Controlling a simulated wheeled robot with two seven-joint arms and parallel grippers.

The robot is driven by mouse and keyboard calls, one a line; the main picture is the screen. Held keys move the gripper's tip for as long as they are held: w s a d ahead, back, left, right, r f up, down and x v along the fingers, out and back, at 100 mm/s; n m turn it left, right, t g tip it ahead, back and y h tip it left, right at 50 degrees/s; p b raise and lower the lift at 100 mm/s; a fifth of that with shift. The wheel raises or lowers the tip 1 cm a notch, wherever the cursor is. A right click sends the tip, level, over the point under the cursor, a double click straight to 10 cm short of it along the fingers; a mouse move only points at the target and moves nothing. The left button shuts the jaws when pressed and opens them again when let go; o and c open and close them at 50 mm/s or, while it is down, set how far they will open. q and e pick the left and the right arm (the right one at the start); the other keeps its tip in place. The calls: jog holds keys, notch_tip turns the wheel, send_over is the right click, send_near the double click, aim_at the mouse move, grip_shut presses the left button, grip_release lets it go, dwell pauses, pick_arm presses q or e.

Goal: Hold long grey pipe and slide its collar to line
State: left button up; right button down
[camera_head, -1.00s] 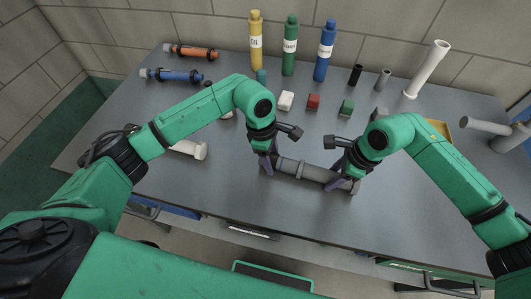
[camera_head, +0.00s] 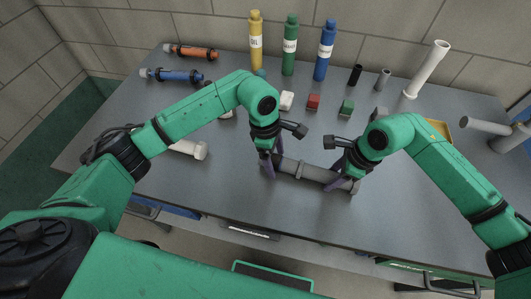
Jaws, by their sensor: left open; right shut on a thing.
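The long grey pipe (camera_head: 315,173) lies in front of me near the middle of the table's front half, running from left to lower right. A raised collar (camera_head: 299,169) shows on it between my two grippers. My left gripper (camera_head: 268,172) is open at the pipe's left end, with its purple fingers around or beside it. My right gripper (camera_head: 342,185) is shut on the pipe near its right end. The fingers partly hide both ends. I cannot make out the line on the pipe.
Yellow (camera_head: 256,45), green (camera_head: 290,47) and blue (camera_head: 324,52) bottles stand at the back. A white tube (camera_head: 427,69) stands back right. Small white, red (camera_head: 313,102) and green blocks lie behind the grippers. A white pipe (camera_head: 189,149) lies left. The table's front strip is clear.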

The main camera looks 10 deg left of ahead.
aim_at(279, 158)
pick_arm(q)
jog(key=v, duration=0.3)
jog(key=d+v, duration=0.1)
jog(key=v, duration=0.2)
jog(key=shift+d, duration=0.1)
pick_arm(e)
jog(key=shift+c, duration=1.3)
grip_release()
jog(key=v, duration=1.2)
